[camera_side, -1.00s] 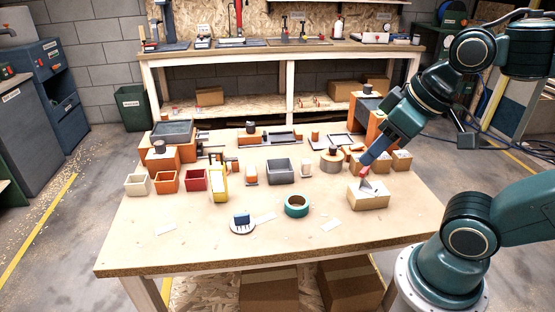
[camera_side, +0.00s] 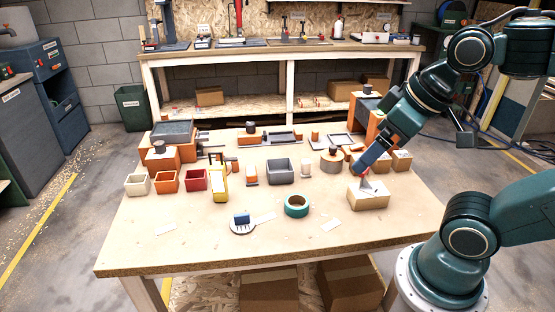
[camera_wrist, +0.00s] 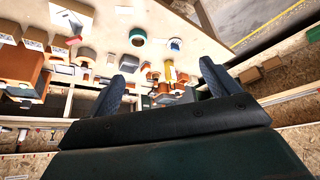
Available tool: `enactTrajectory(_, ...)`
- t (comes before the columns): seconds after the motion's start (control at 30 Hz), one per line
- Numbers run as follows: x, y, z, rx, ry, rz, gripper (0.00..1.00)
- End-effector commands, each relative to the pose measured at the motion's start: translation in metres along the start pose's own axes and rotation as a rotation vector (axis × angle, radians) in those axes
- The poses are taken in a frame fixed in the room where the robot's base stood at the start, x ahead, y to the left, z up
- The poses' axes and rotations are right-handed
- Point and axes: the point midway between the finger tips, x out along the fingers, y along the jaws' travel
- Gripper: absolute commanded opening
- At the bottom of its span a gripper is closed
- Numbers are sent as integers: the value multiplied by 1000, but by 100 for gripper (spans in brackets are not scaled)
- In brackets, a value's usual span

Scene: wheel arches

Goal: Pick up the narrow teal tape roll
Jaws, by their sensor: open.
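The teal tape roll (camera_side: 296,205) lies flat on the wooden table, right of the table's centre and near the front. It also shows in the wrist view (camera_wrist: 138,37) as a ring near the top. My gripper (camera_side: 360,168) hangs above the table, to the right of and behind the roll, near a cardboard box. In the wrist view the two fingers (camera_wrist: 168,68) are spread apart with nothing held between them. The roll is beyond the fingertips and apart from them. Its width is hard to judge.
The cardboard box (camera_side: 368,197) stands right of the roll, with a grey piece on top. A round plate with a blue item (camera_side: 241,222) is left of it. A grey bin (camera_side: 281,172) and a yellow item (camera_side: 220,184) stand behind. The front edge is clear.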

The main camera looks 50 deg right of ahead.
Motion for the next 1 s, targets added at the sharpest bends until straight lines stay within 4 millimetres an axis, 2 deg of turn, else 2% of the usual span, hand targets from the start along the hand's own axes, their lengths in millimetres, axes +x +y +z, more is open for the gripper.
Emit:
enactTrajectory(0.27, 11, 5, -20, -133, -50, 6, 88)
enactTrajectory(0.47, 30, 14, -44, -317, -114, 1, 88)
enactTrajectory(0.77, 71, 31, -78, -606, -210, -38, 88)
enactTrajectory(1.0, 113, 48, -98, -833, -279, -96, 88)
